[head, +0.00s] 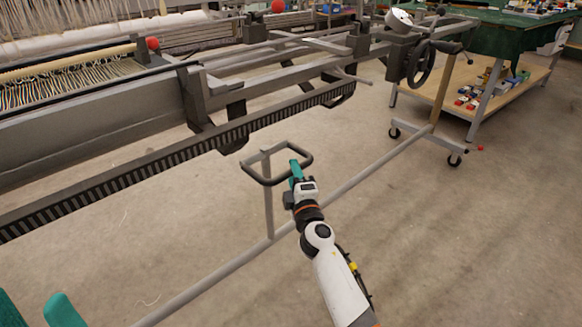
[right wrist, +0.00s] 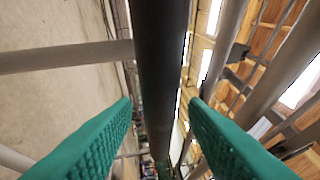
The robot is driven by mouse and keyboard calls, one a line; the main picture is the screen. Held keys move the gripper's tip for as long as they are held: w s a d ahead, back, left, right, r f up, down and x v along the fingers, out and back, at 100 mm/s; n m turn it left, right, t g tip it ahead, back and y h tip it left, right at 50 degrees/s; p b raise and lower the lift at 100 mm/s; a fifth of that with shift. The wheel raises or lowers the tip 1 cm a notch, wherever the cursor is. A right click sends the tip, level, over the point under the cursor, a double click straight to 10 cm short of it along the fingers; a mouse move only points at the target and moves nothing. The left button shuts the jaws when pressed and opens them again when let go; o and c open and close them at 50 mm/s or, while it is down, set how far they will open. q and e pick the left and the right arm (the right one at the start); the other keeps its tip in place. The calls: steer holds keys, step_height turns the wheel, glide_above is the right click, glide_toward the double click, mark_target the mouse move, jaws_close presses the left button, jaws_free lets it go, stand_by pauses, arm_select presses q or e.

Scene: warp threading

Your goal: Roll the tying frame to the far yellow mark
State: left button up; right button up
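The tying frame (head: 365,178) shows in the head view as a long grey floor rail running from bottom left to a caster foot (head: 428,138) at the right. A post on the rail carries a dark looped handle (head: 258,178). My right gripper (head: 295,167) is at the handle's right side. In the right wrist view, its open teal fingers (right wrist: 160,102) stand either side of the dark handle bar (right wrist: 160,60), with gaps on both sides. My left gripper (head: 32,300) shows only as two separated teal fingers at the bottom left. I see no yellow floor mark.
A loom with a toothed dark beam (head: 180,156) and warp threads (head: 60,88) fills the left and back. A green workbench (head: 500,38) with a wooden lower shelf (head: 525,78) stands at the back right, near the caster foot. The floor at the lower right is clear.

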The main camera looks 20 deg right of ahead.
steer(key=w, duration=0.3)
steer(key=shift+w+d+r, duration=0.1)
steer(key=shift+r, duration=0.15)
jaws_close()
